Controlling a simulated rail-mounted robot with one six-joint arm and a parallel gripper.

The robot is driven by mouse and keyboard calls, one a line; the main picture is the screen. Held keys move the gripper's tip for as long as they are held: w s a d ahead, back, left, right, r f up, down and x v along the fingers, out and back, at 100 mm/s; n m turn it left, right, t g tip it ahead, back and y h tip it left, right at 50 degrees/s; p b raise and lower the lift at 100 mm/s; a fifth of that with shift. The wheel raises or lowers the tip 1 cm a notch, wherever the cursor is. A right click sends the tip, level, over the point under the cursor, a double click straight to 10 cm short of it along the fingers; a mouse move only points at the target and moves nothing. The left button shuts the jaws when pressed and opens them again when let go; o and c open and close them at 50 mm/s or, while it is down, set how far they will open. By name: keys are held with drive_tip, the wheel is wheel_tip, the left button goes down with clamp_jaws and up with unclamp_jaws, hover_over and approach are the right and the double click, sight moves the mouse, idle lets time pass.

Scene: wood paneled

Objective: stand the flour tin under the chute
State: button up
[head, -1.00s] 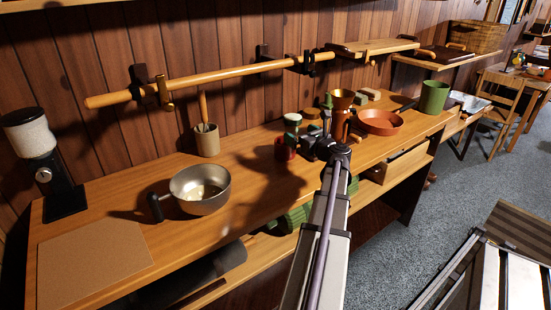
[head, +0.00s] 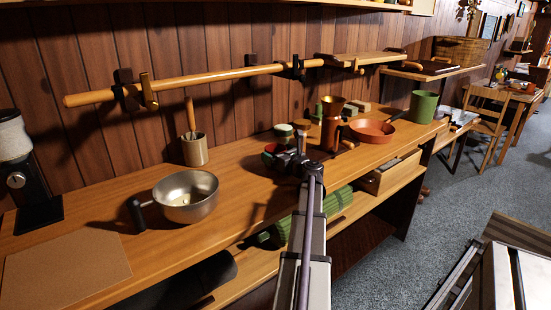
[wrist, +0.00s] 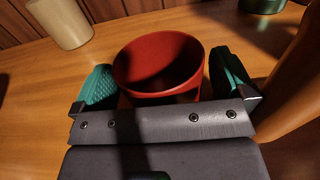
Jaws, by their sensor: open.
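A plain dark red, open-topped tin (head: 271,149), which I take to be the flour tin, stands upright on the wooden counter. In the wrist view the red tin (wrist: 160,70) looks empty, its inside partly shaded. My gripper (wrist: 163,85) is open, with a green pad on each side of the tin; I cannot tell whether either pad touches it. In the head view my gripper (head: 285,160) covers part of the tin. A black dispenser with a white hopper (head: 18,165) stands at the left end, partly cut off; it may hold the chute.
A steel pan (head: 187,197) with a dark handle and a brown mat (head: 65,270) lie between dispenser and gripper. A utensil crock (head: 195,149) stands behind. A copper jug (head: 331,130) is close on the right. A wooden rail (head: 210,80) runs above the counter.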

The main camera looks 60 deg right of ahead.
drive_tip(key=shift+w, duration=0.25)
drive_tip(key=c, duration=0.9)
